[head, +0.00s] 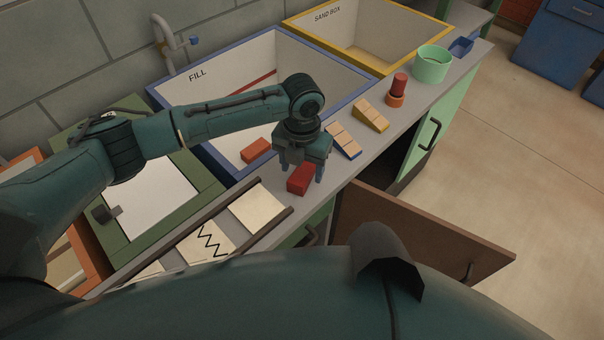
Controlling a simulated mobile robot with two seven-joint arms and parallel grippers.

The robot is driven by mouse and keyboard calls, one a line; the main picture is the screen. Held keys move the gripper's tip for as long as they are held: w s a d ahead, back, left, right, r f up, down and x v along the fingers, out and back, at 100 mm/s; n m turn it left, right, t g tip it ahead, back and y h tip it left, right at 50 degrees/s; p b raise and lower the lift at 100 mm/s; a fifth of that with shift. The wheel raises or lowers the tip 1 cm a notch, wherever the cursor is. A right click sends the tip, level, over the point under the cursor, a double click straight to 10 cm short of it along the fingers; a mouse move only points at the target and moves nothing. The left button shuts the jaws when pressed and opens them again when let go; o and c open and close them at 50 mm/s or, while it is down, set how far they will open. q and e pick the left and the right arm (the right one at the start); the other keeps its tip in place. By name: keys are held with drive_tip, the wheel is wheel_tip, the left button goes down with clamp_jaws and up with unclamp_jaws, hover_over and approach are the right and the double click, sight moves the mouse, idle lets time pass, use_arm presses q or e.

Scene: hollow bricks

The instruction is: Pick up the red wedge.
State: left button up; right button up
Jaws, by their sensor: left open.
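The red wedge (299,180) lies on the grey counter, near its front edge. My left gripper (301,172) points down right above the wedge, with its fingers apart. The fingertips are close to the wedge, one towards its left and one towards its right. I cannot tell whether they touch it. The gripper body hides part of the wedge's upper back side. My right gripper does not show.
Wooden wedges with blue (344,142) and yellow (371,117) bases, a red cylinder (400,83) on an orange ring, and a green cup (432,65) stand to the right. A cabinet door (430,235) hangs open.

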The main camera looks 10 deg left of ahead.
use_arm(q)
drive_tip(key=shift+f, duration=0.75)
drive_tip(key=shift+c, duration=0.4)
drive_tip(key=c, duration=1.1)
